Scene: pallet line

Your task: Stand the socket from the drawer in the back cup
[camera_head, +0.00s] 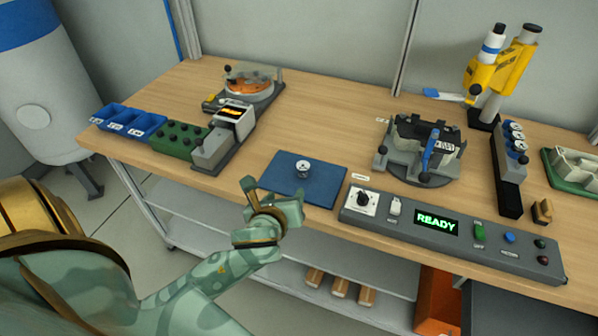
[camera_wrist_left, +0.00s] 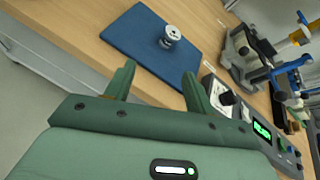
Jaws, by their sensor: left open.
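A small round silver piece (camera_head: 303,168) stands on the blue mat (camera_head: 280,180) near the table's front edge. It also shows in the left wrist view (camera_wrist_left: 170,36), on the mat (camera_wrist_left: 130,45). I cannot tell for sure whether it is the socket. My left gripper (camera_head: 273,192) is open and empty, in front of the mat's near edge and short of the silver piece. Its two fingers (camera_wrist_left: 157,76) stand apart in the left wrist view. I cannot make out a drawer or the back cup with certainty. My right gripper is not in view.
A grey control box (camera_head: 450,232) reading READY lies right of the mat. Behind it stands a dark clamp fixture (camera_head: 418,150). Blue bins (camera_head: 128,122), a green block (camera_head: 178,140) and a grey device (camera_head: 222,145) are at left. A yellow instrument (camera_head: 500,68) stands back right.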

